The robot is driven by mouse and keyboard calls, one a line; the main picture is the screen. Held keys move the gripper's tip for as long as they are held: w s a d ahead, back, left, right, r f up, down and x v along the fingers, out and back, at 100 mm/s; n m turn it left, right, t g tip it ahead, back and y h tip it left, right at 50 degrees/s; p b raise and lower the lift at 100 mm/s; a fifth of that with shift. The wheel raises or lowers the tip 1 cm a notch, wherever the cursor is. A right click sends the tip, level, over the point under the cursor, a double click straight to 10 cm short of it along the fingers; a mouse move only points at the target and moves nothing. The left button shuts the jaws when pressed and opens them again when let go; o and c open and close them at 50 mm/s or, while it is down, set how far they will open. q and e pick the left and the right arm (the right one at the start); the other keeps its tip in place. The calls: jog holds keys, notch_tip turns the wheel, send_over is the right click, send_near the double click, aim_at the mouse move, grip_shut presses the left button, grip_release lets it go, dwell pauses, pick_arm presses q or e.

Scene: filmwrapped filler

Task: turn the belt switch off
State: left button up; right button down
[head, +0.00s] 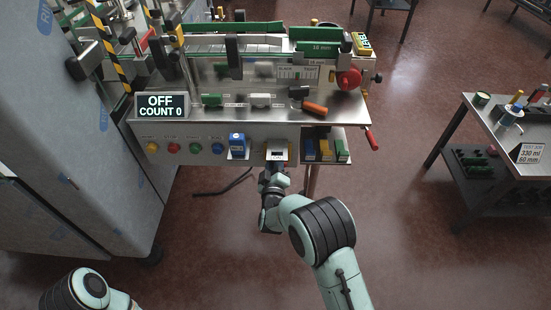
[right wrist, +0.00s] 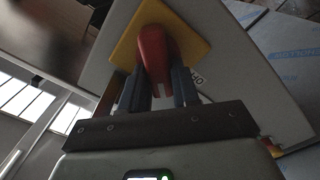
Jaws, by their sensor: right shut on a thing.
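The belt switch is a red handle (right wrist: 153,48) on a yellow plate (right wrist: 190,38) in the right wrist view. My right gripper (right wrist: 158,88) is shut on the red handle, with one dark finger on each side of it. In the head view my right gripper (head: 275,168) is at the front panel of the machine, below the worktop, and hides most of the switch. A display (head: 161,106) at the machine's left reads OFF and COUNT 0. Part of my left arm shows at the lower left, but its gripper does not.
Yellow, red, green and blue buttons (head: 195,148) and a blue box (head: 237,145) are left of the switch. An open bay with coloured blocks (head: 325,150) is to its right. A side table (head: 485,135) stands at the right, with free floor between.

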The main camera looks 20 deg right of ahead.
jog(key=shift+a+f+n+p, duration=0.15)
jog(key=shift+n+p, duration=0.65)
jog(key=shift+n, duration=1.25)
jog(key=shift+f+n+p, duration=0.2)
jog(key=shift+n+p, duration=0.55)
jog(key=shift+n, duration=1.3)
jog(key=c, duration=0.9)
grip_release()
jog(key=v, duration=1.3)
jog(key=shift+s, duration=0.2)
